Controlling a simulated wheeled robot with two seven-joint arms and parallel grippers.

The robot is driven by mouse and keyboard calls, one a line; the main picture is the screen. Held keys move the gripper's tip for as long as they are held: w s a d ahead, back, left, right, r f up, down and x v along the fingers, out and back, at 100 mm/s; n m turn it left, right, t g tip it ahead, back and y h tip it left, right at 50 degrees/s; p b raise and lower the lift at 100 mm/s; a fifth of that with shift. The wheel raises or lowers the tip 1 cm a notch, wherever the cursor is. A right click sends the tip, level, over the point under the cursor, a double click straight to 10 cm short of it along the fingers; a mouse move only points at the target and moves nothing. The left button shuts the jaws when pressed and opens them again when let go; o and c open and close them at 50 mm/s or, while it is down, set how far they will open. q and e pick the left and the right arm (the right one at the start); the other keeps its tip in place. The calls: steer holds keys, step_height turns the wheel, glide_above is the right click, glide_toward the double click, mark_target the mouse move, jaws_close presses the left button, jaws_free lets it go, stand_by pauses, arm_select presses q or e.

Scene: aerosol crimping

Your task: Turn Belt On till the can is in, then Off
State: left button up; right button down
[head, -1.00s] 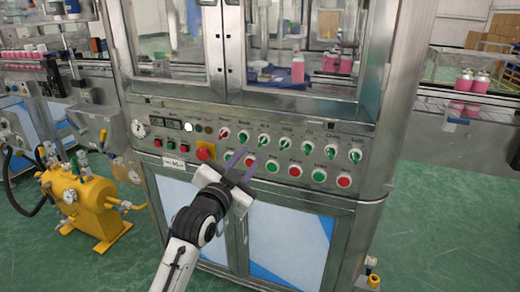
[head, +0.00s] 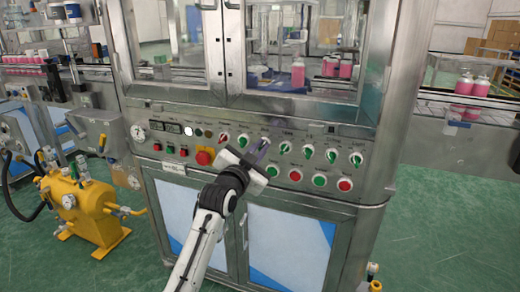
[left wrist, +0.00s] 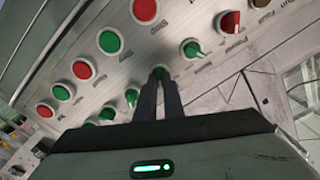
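My left gripper (head: 262,148) is at the machine's control panel (head: 160,133), at the third selector knob from the left. In the left wrist view its two fingers (left wrist: 160,82) are close together, with the green knob (left wrist: 160,71) between their tips. Behind the glass, a pink can (head: 298,73) stands apart, left of further pink cans (head: 345,69). More pink cans (head: 464,84) stand on the conveyor outside at right. My right gripper is not in view.
A red knob (head: 223,139) and a green knob (head: 243,141) are left of my gripper; further green knobs (head: 308,152) are to its right. Below are red and green push buttons (head: 295,175). A red emergency button (head: 204,156) is close by. A yellow tank (head: 80,205) stands at left.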

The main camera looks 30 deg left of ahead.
arm_select(q)
jaws_close()
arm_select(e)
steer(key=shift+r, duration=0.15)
arm_select(q)
steer(key=shift+p, duration=0.3)
steer(key=n+p, duration=0.3)
steer(key=n, duration=0.1)
steer(key=n+p, duration=0.3)
steer(key=n, duration=0.1)
steer(key=n+p, duration=0.4)
steer(key=shift+a, duration=0.3)
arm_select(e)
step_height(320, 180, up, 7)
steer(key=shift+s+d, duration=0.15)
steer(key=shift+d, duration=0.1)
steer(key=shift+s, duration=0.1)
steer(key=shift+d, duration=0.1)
arm_select(q)
steer(key=o, duration=0.6)
jaws_free()
steer(key=shift+c, duration=0.2)
